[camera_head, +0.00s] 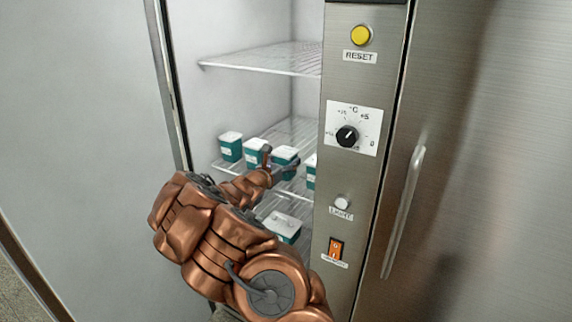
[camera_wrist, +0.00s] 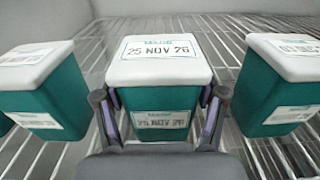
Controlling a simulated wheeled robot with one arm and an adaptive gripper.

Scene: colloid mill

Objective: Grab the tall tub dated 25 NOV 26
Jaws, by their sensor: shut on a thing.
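The tub dated 25 NOV 26 (camera_wrist: 157,70) is teal with a white lid and is in the middle of the wrist view. Its date shows on the lid and on its front label. My gripper (camera_wrist: 160,112) is shut on this tub, with one finger on each side of it. In the head view, the held tub (camera_head: 285,155) is on the fridge's middle shelf, between the fingers of my gripper (camera_head: 279,163). Whether its base touches the shelf I cannot tell.
A similar tub (camera_wrist: 40,85) stands close on the left, and another (camera_wrist: 280,85), its lid label partly readable as 01 DEC, on the right. A tub (camera_head: 283,226) sits lower down. An empty wire shelf (camera_head: 275,60) is above. The control panel (camera_head: 350,200) borders the opening at right.

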